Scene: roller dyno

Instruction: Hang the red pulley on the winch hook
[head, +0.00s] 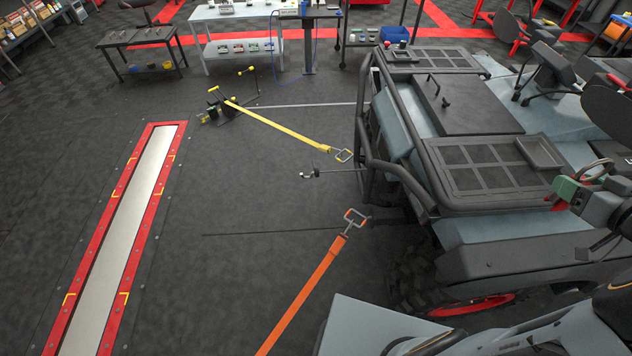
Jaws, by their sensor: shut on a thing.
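My gripper (573,193) is at the right edge, above and to the right of the vehicle's hood. It is shut on a small red part, which I take to be the red pulley (582,180); a green piece and my gripper hide much of its shape. The winch hook (309,174) appears as a small dark metal end on a thin line or rod. It sticks out leftward from the vehicle's front bar, in the middle of the picture. The pulley is well apart from it, to the right, across the hood.
The grey vehicle (470,105) with a black tube bumper fills the right. A yellow strap (285,132) and an orange strap (305,288) run left from its front. A red-framed floor roller (112,240) lies left. Workbenches (255,13) stand behind. Floor between roller and vehicle is mostly clear.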

